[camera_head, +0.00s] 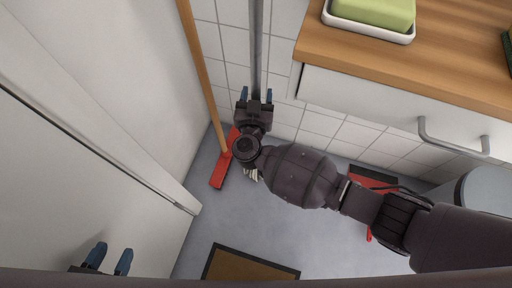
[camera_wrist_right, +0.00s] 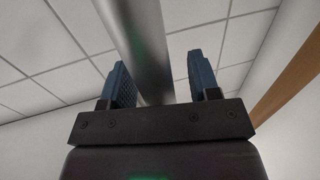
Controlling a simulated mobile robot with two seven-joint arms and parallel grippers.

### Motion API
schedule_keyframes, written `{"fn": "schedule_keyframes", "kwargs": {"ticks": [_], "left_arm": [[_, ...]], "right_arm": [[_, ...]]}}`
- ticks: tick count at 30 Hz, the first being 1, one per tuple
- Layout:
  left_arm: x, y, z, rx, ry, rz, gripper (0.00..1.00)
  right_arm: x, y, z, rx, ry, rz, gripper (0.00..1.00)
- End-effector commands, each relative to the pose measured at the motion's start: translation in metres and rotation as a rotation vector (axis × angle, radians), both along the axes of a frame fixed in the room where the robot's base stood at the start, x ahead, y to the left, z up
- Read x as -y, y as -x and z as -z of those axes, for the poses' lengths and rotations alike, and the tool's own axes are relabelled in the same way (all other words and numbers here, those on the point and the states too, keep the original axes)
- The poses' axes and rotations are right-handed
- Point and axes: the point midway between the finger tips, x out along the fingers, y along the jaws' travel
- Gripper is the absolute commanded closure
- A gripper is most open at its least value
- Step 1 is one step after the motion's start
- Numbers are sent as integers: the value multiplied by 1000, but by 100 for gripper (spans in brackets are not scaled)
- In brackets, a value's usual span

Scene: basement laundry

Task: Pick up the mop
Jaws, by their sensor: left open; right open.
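The mop has a grey metal handle (camera_head: 256,45) standing upright by the tiled wall. A whitish bit low behind my right gripper (camera_head: 256,96) may be its head (camera_head: 251,175), mostly hidden by my arm. My right gripper is open, with the handle between its two blue fingers. In the right wrist view, the handle (camera_wrist_right: 142,45) rises between the spread fingers (camera_wrist_right: 160,88), with gaps showing beside it. My left gripper (camera_head: 108,259) is open and empty at the lower left, far from the mop.
A broom with a wooden handle (camera_head: 203,70) and red head (camera_head: 220,172) leans just left of the mop. A wood-topped cabinet (camera_head: 440,55) stands at right, with a green block in a white dish (camera_head: 368,33). A red dustpan (camera_head: 372,178) and brown mat (camera_head: 250,266) are on the floor.

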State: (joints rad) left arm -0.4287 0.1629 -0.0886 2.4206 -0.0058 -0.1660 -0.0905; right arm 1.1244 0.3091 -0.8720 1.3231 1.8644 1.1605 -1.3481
Motion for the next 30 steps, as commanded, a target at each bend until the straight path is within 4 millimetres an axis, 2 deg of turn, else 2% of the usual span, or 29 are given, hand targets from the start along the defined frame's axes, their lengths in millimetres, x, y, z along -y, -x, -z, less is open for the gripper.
{"fn": "schedule_keyframes", "kwargs": {"ticks": [6,7,15,18,30], "left_arm": [[0,1,0,-2,1,-2,57],[0,1,0,-2,1,-2,57],[1,2,2,-6,1,-1,57],[1,2,2,-7,1,-1,57],[1,1,0,-6,0,-1,57]], "right_arm": [[0,-1,-1,1,0,0,44],[0,-1,-1,1,0,0,47],[0,-1,-1,1,0,0,88],[0,-1,-1,1,0,0,100],[-1,0,-5,4,-2,0,100]]}}
